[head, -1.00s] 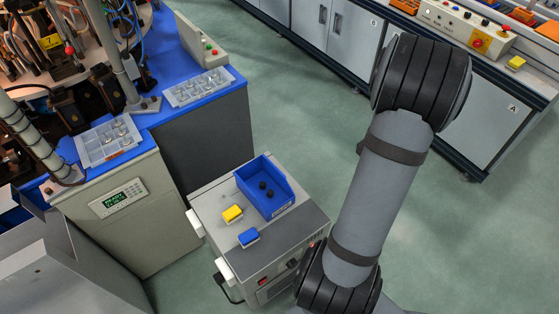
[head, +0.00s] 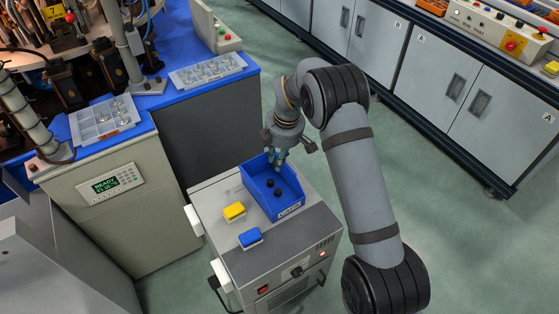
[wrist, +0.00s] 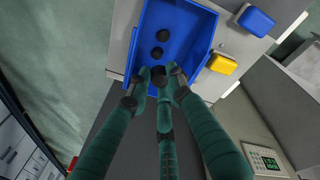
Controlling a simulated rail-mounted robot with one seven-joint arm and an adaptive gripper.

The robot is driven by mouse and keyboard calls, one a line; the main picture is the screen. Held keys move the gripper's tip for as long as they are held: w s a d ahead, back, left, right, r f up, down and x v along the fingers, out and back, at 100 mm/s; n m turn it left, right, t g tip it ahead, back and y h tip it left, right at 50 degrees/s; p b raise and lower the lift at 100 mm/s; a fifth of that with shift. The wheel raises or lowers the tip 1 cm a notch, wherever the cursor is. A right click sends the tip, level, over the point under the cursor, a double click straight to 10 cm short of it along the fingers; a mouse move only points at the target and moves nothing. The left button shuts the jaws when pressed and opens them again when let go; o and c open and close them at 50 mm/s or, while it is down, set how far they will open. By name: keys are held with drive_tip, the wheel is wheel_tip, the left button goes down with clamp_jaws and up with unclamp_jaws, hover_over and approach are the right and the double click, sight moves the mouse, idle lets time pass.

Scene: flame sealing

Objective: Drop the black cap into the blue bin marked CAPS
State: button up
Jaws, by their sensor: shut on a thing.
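The blue bin (head: 289,209) sits on top of a grey cabinet, with a white label on its front; the lettering is too small to read surely. Two black caps (head: 274,188) lie inside it; they also show in the wrist view (wrist: 160,43). My gripper (head: 278,163) is over the back part of the bin, pointing down. In the wrist view its green fingers (wrist: 158,82) are closed around a dark cap (wrist: 158,71), which they partly hide. In the head view the held cap cannot be made out.
A yellow block (head: 234,211) and a blue block (head: 250,237) sit beside the bin on the grey cabinet (head: 225,250). A blue-topped bench with clear trays (head: 207,70) stands behind and left. Open floor lies to the right.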

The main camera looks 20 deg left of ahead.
wheel_tip(320, 180, down, 6)
drive_tip(key=b, duration=0.4)
drive_tip(key=shift+r, duration=0.2)
drive_tip(key=o, duration=0.8)
drive_tip(key=shift+o, duration=0.2)
wheel_tip(320, 180, up, 12)
drive_tip(key=s+d, duration=0.1)
drive_tip(key=shift+d, duration=0.4)
drive_tip(key=shift+f, duration=0.1)
